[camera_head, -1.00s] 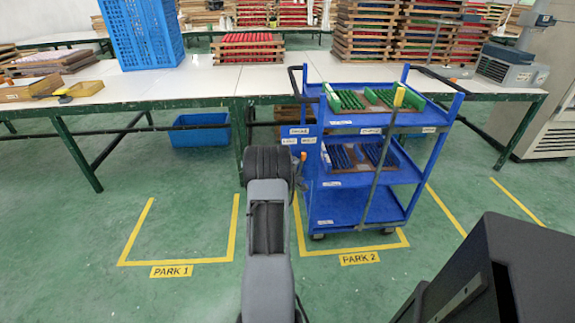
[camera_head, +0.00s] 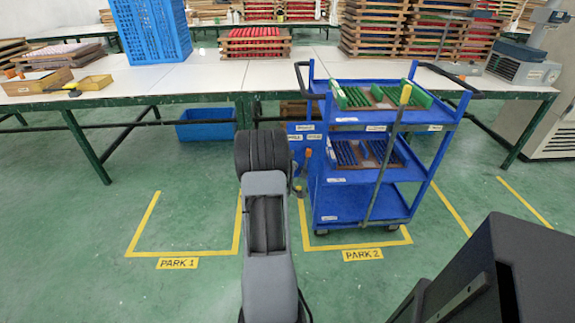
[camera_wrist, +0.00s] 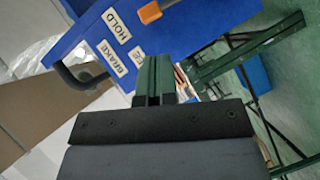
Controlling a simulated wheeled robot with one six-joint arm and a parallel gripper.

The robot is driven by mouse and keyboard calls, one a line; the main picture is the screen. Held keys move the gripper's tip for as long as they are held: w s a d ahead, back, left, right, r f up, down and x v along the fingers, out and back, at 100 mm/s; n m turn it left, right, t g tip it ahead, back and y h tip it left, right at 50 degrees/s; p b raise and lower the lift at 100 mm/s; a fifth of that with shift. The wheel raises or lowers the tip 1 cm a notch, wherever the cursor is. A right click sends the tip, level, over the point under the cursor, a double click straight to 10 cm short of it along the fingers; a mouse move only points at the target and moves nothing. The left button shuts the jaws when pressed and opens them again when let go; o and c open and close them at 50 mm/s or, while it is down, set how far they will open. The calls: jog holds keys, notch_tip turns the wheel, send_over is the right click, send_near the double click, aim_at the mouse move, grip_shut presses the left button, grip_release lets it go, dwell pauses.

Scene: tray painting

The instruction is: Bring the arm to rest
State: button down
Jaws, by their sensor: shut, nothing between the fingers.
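My arm (camera_head: 265,235) reaches forward, folded upright in the lower middle of the head view. It hides my gripper there. In the wrist view my gripper (camera_wrist: 155,65) has its two dark fingers together, with nothing between them. Beyond and beside the fingers is the blue end panel (camera_wrist: 110,35) of the cart, with labels reading "HOLD" and "BRAKE" and an orange-tipped lever (camera_wrist: 150,12). Whether the fingers touch the panel I cannot tell.
The blue three-shelf cart (camera_head: 362,203) stands in the PARK 2 bay, just right of my arm, carrying trays of green and blue sticks. The PARK 1 bay (camera_head: 178,263) is empty. A long white-topped table (camera_head: 215,78) runs behind.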

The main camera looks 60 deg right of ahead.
dwell(0.3)
jog(key=w+a+f+m+t+y, duration=0.3)
jog(key=a+f+y, duration=0.2)
jog(key=a+f, duration=0.15)
jog(key=w+a+r+t+y+p, duration=0.1)
jog(key=w+a+r+y+p, duration=0.2)
jog(key=a, duration=0.5)
jog(key=w+a+r+y+p, duration=0.15)
jog(key=a+r+y, duration=0.3)
jog(key=a, duration=0.45)
jog(key=s+a+r+n+y+p, duration=0.1)
jog(key=a+r+p, duration=0.3)
jog(key=a+r, duration=0.5)
jog(key=s+a+r+n+p, duration=0.3)
jog(key=s+a+r+p, duration=0.1)
jog(key=a+r, duration=0.5)
jog(key=s+a+r+n+y+p, duration=0.1)
jog(key=s+a+r+n+p, duration=0.1)
jog(key=a+r, duration=0.8)
jog(key=shift+s+a+n+g+y+p, duration=0.35)
jog(key=shift+a+n+p, duration=0.35)
jog(key=shift+p, duration=0.45)
jog(key=shift+a, duration=0.1)
